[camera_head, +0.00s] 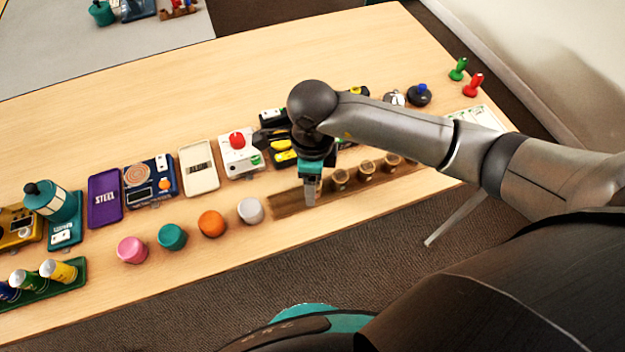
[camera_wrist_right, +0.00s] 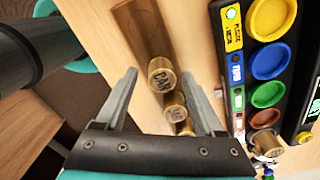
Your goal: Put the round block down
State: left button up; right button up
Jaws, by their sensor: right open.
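My right gripper (camera_head: 310,192) is open over the left part of a dark wooden strip (camera_head: 288,202). In the right wrist view the gripper (camera_wrist_right: 158,70) has its two fingers spread, with a round brown block (camera_wrist_right: 161,77) with letters on its top showing between the fingertips. I cannot tell whether the fingers touch it. This block is hidden by the gripper in the head view. More round brown blocks stand in a row along the strip to the right, the nearest of them (camera_head: 340,178) close beside the gripper. My left gripper is not in view.
Pink (camera_head: 131,250), teal (camera_head: 172,237), orange (camera_head: 211,224) and grey (camera_head: 250,211) round pieces stand left of the strip. Behind stand a white box with a red knob (camera_head: 238,141), a cream box (camera_head: 199,170) and a purple box (camera_head: 104,200).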

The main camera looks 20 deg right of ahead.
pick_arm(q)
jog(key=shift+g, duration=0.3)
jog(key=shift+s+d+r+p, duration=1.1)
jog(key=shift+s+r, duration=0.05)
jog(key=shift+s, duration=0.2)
pick_arm(e)
notch_tip(320, 180, up, 11)
